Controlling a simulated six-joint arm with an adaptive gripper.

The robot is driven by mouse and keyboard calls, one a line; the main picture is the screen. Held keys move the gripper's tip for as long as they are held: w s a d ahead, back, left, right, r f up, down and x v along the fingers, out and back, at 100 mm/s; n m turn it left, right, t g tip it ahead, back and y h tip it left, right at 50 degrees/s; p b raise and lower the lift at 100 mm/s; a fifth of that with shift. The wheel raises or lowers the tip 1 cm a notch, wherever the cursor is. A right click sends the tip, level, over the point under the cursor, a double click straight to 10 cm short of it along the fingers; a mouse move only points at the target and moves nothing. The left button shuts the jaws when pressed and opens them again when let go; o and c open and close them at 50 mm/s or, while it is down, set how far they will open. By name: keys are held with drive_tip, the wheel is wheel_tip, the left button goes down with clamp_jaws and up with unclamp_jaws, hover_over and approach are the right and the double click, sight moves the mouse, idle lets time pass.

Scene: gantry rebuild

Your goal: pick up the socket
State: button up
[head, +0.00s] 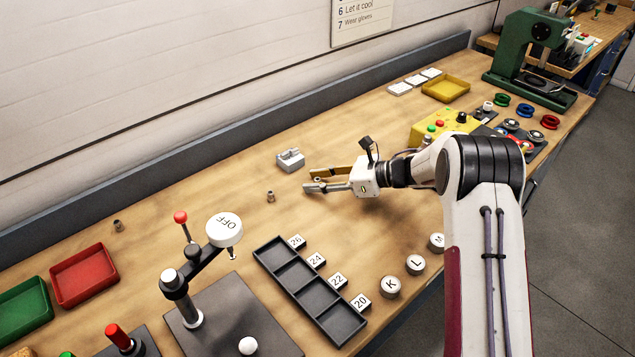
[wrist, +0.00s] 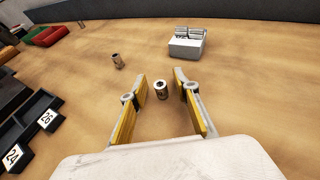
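A small metal socket (wrist: 161,91) stands upright on the bench between the two fingers of my gripper (wrist: 160,76) in the wrist view. There are visible gaps on both sides of it, so the fingers are apart and not touching it. In the head view my gripper (head: 308,181) is low over the bench, its fingers pointing left, and the socket between them is small and partly hidden. A second socket (head: 270,196) stands just beyond the fingertips; it also shows in the wrist view (wrist: 118,61).
A grey block (head: 290,160) sits just past the fingertips. Another small metal piece (head: 118,225) stands farther left. Bare bench lies around the gripper.

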drive_tip(key=shift+c, duration=0.5)
clamp_jaws()
drive_tip(key=shift+r, duration=0.15)
wheel_tip(320, 180, up, 10)
idle(0.7)
idle(0.4)
